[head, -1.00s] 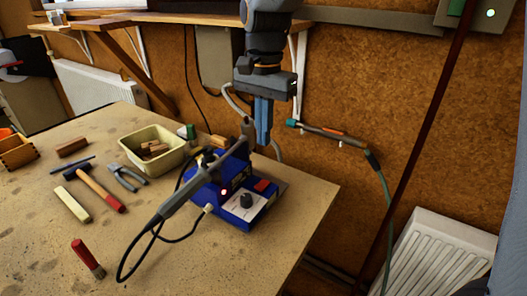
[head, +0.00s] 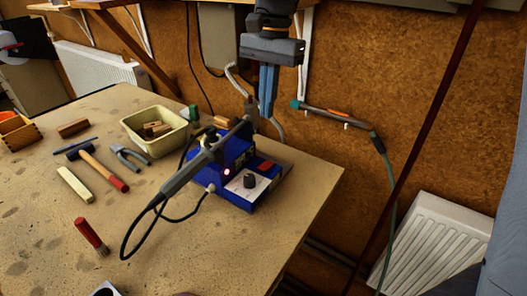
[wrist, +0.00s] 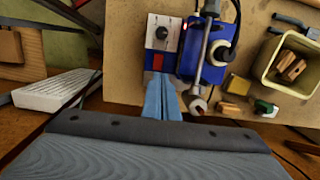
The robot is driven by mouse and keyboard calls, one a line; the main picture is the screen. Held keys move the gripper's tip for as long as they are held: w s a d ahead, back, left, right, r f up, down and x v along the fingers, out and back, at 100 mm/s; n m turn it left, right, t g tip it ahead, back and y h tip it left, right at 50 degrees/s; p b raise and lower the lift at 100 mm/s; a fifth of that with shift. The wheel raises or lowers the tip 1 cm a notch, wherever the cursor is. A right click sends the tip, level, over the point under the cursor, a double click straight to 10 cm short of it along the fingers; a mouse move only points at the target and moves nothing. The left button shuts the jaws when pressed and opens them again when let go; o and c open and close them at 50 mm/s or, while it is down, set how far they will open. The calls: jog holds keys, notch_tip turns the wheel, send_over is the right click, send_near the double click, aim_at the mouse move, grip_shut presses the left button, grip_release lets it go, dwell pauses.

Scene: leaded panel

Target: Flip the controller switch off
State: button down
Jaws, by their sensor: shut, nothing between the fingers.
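The controller (head: 237,151) is a blue soldering station near the right edge of the bench. The switch also shows in the wrist view (wrist: 158,63), just ahead of my fingertips. I cannot tell which way its rocker is tipped. My gripper (head: 268,115) is shut and empty, pointing down above and behind the controller, apart from the switch. Its fingers also show in the wrist view (wrist: 160,80).
A soldering iron (head: 188,172) lies across the controller's left side, its cable looping onto the bench. A cream bin (head: 131,127), hammer (head: 105,171), pliers (head: 128,160) and red-handled tool (head: 89,234) lie left. Another tool (head: 335,113) is mounted on the wall at right.

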aim_at(262, 167)
jog(key=shift+f, duration=0.1)
jog(key=f+p, duration=0.1)
jog(key=f, duration=0.3)
jog(key=s+f+p, duration=0.1)
jog(key=f, duration=0.4)
jog(key=a+f+p, duration=0.1)
jog(key=f, duration=0.3)
jog(key=shift+s+f+p, duration=0.25)
jog(key=shift+f+p, duration=0.05)
jog(key=shift+f, duration=0.1)
